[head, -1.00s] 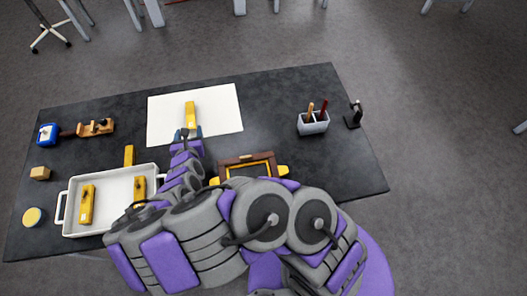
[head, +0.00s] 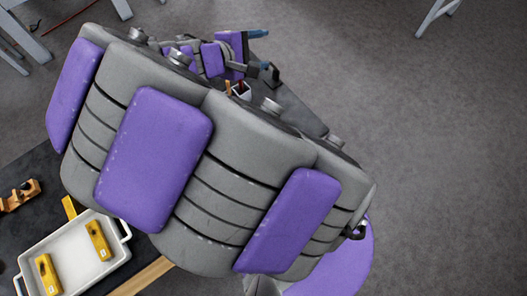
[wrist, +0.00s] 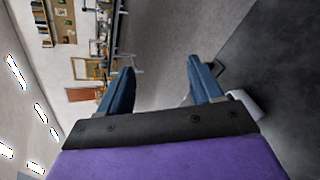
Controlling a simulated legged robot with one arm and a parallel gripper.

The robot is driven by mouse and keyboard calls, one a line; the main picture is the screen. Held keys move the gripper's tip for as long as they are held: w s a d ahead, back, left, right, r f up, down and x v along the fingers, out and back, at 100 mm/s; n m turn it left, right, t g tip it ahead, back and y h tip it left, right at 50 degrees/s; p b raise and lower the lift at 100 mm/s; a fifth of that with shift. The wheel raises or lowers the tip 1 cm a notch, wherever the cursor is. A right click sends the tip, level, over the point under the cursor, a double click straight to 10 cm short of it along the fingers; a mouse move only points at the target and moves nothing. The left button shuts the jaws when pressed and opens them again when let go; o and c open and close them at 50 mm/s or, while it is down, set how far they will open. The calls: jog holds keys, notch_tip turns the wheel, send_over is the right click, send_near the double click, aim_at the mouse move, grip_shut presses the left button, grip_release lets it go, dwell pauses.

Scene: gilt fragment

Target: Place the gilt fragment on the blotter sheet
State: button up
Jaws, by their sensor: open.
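My gripper (head: 266,52) is raised at the top of the head view, its blue fingers spread. In the wrist view my gripper (wrist: 160,67) is open with nothing between the fingers. My arm covers most of the table in the head view, so the blotter sheet and the gilt piece seen on it earlier are hidden. Two gilt pieces, one at the left (head: 48,274) and one at the right (head: 98,240), lie in the white tray (head: 75,262) at lower left. Another gilt piece (head: 69,207) shows partly just behind the tray.
A wooden block tool (head: 20,195) lies on the dark table (head: 40,175) at the left. A pale holder with tools (head: 240,91) shows partly below my gripper. The wrist view shows floor (wrist: 185,30), a pegboard wall (wrist: 62,22) and distant furniture.

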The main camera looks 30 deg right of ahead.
jog(key=s+f+m+g+y, duration=0.2)
jog(key=s+m+g+y, duration=0.15)
jog(key=s, duration=0.55)
jog(key=s+a+f+m+y, duration=0.1)
jog(key=s+a+m+y, duration=0.3)
jog(key=s+a+y, duration=0.5)
jog(key=s+a, duration=0.4)
jog(key=shift+g, duration=0.35)
jog(key=shift+f, duration=0.1)
